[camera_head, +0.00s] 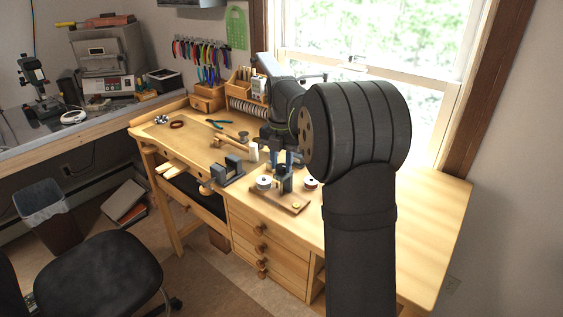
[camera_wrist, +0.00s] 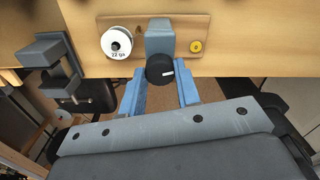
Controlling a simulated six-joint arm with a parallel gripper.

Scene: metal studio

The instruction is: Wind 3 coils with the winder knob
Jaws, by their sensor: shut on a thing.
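The winder stands on a small wooden board (camera_head: 294,203) near the front edge of the bench; the board also shows in the wrist view (camera_wrist: 183,22). Its black round knob (camera_wrist: 160,70) with a white index mark sits in front of a blue-grey block (camera_wrist: 160,38). My gripper (camera_wrist: 160,73) has its two blue fingers on either side of the knob and is shut on it. A white wire spool (camera_head: 264,183), labelled 22 ga, is beside the block, also in the wrist view (camera_wrist: 117,43). In the head view, my arm and gripper hide part of the winder.
A grey vise-like fixture (camera_head: 228,170) stands left of the winder, also in the wrist view (camera_wrist: 55,65). A brass-yellow button (camera_wrist: 196,46) is at the board's right. Pliers (camera_head: 219,124) lie farther back on the bench. The bench's right side (camera_head: 435,215) is clear.

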